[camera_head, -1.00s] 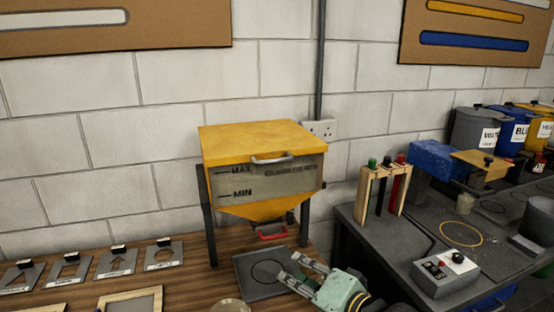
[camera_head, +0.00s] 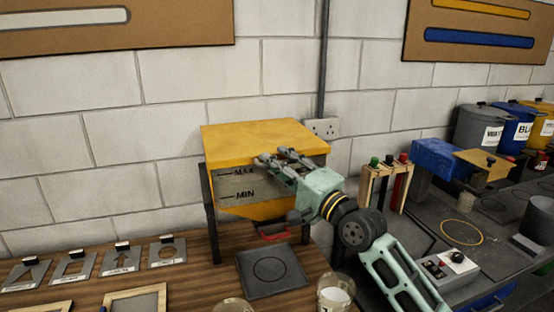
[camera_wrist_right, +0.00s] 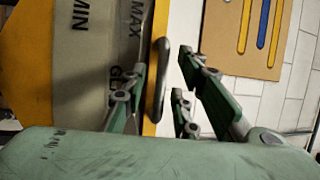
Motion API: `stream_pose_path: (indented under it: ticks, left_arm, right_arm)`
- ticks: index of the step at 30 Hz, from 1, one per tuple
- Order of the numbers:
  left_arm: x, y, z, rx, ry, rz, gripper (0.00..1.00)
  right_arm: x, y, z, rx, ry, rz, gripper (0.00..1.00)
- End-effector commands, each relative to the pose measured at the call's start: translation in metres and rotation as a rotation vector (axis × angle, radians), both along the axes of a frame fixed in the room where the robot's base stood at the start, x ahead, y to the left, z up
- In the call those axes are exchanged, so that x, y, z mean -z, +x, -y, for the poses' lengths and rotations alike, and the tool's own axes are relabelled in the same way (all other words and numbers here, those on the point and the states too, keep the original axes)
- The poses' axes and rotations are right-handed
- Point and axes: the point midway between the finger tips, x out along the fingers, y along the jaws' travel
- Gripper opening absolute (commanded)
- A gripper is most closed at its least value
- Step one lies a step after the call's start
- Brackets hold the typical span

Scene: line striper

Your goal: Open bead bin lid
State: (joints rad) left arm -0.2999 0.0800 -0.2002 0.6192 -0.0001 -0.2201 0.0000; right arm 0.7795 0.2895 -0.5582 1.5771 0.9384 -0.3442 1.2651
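The bead bin (camera_head: 235,186) stands on legs on the wooden bench, with MAX and MIN marks on its front. Its yellow lid (camera_head: 262,135) lies flat and closed. My right gripper (camera_head: 274,157) is at the lid's front edge, reaching in from the right. Its fingers cover the grey lid handle in the head view. In the right wrist view the handle (camera_wrist_right: 157,80) lies between the spread fingers, and the gripper is open. Contact with the handle cannot be made out. My left gripper is in neither view.
A red handle (camera_head: 275,232) sits below the bin's hopper, above a dark plate (camera_head: 271,271). Cups (camera_head: 335,292) stand at the front edge. Stencil plates lie at left. A wooden rack (camera_head: 377,185) of coloured-topped tools and a control box (camera_head: 449,270) stand to the right.

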Motion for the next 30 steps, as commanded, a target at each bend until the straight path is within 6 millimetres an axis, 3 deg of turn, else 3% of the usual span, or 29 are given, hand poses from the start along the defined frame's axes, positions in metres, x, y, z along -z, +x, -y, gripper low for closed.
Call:
stream_pose_path:
  ticks: [11,21,30]
  left_arm:
    - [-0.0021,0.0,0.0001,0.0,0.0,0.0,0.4]
    - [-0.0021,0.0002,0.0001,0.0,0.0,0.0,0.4]
    - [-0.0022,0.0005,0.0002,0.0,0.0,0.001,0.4]
  right_arm:
    - [-0.0009,0.0059,-0.0048,0.001,-0.001,0.001,0.27]
    - [-0.0008,0.0057,-0.0047,0.001,-0.002,0.0,0.0]
    - [-0.0001,0.0057,-0.0047,0.002,-0.003,0.0,0.0]
